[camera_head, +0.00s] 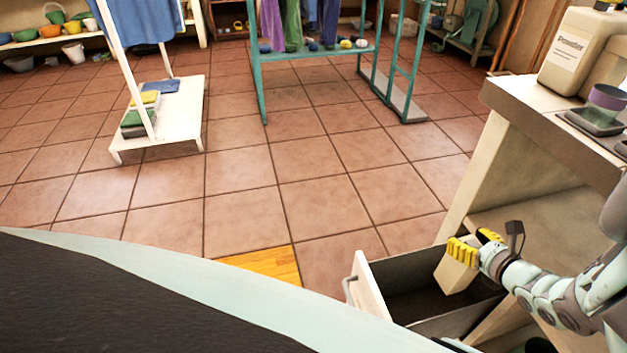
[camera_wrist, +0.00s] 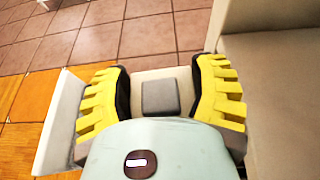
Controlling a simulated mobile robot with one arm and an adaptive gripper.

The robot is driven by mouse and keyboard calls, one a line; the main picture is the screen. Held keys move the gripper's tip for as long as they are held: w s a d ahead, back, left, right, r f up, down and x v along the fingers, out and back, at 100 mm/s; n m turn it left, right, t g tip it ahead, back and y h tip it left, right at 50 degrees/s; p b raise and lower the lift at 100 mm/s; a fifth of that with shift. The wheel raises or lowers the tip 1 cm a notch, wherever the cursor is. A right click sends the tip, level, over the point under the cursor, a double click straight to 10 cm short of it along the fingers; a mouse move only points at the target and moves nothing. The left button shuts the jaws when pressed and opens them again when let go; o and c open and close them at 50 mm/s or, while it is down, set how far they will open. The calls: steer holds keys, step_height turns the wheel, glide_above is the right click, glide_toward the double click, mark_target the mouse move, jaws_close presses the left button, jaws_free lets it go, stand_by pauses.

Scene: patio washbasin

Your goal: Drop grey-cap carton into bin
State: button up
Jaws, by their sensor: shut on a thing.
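My gripper (camera_head: 475,246) has its yellow fingers shut on a cream carton (camera_head: 455,277), which hangs over the open drawer-like bin (camera_head: 369,288). In the wrist view the fingers (camera_wrist: 160,82) press on both sides of the carton, and its square grey cap (camera_wrist: 160,97) faces the camera. In the head view the carton is slightly tilted and its lower end is at or just inside the bin's opening. Whether it touches the bin's wall or floor cannot be told. The cap is hidden by the fingers there.
The bin is pulled out from under a counter (camera_head: 530,98), whose side panel stands close to my gripper. A large jug (camera_head: 585,50) and a purple-banded cup (camera_head: 607,97) stand on the counter. A white rack (camera_head: 180,125) and a teal rack (camera_head: 262,85) stand beyond open tiled floor.

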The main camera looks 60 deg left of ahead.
steer(key=o, duration=1.2)
steer(key=shift+c, duration=0.2)
steer(key=v, duration=0.7)
steer(key=shift+w, duration=0.1)
steer(key=shift+v, duration=2.55)
